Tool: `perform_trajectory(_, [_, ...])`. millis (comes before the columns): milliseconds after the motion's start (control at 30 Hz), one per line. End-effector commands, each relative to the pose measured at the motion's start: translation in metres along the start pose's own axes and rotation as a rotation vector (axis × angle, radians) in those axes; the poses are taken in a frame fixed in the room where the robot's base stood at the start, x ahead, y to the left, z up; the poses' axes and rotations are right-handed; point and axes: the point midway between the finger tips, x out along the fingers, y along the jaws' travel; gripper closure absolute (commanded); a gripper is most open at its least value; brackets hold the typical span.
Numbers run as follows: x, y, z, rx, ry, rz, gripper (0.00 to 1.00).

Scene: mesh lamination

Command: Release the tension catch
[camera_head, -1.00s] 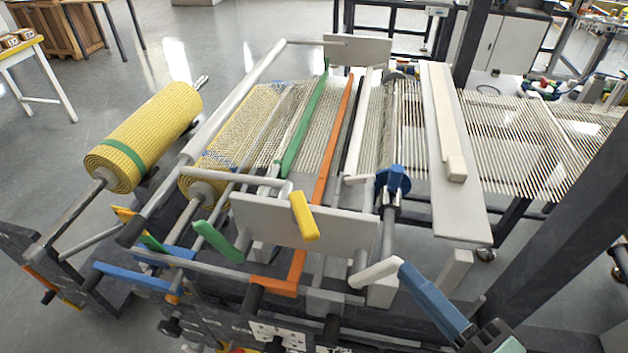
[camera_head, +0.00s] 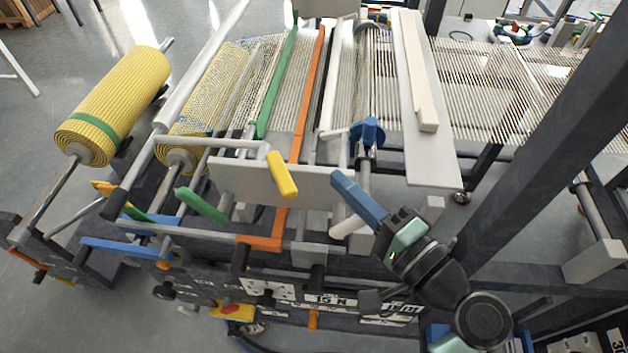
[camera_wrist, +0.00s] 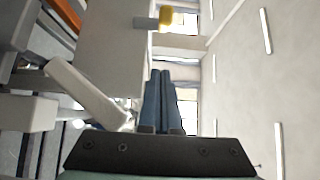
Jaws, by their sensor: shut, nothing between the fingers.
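I cannot tell for certain which part is the tension catch. A blue lobed wheel (camera_head: 369,135) sits on a shaft at the right of the machine's front. A pale handle (camera_head: 348,227) sticks out below it; a pale lever (camera_wrist: 85,92) shows at the left in the wrist view. My gripper (camera_head: 338,175), with blue fingers, is shut and empty. Its tips are in front of the right end of a grey plate (camera_head: 240,182), left of and below the blue wheel. The fingers (camera_wrist: 160,73) lie side by side in the wrist view, apart from the pale lever.
A yellow crank handle (camera_head: 283,175) stands left of my fingertips and shows in the wrist view (camera_wrist: 166,15). A green lever (camera_head: 202,205) is further left. A dark slanted post (camera_head: 540,150) stands at right. Yellow mesh rolls (camera_head: 118,105) are at far left.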

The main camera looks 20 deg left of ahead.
Motion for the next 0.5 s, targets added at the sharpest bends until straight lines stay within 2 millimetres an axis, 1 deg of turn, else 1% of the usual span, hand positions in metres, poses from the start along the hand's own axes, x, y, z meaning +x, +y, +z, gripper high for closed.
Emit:
perform_trajectory(33, [0.012, -0.003, 0.001, 0.001, -0.004, 0.001, 1.00])
perform_trajectory(67, [0.018, -0.003, 0.001, 0.001, -0.004, 0.001, 1.00])
perform_trajectory(200, [0.020, -0.002, 0.022, 0.002, 0.000, 0.002, 1.00])
perform_trajectory(300, [0.022, -0.001, 0.031, 0.001, 0.000, 0.001, 1.00])
perform_trajectory(500, [0.024, 0.000, 0.038, -0.001, 0.001, 0.000, 1.00])
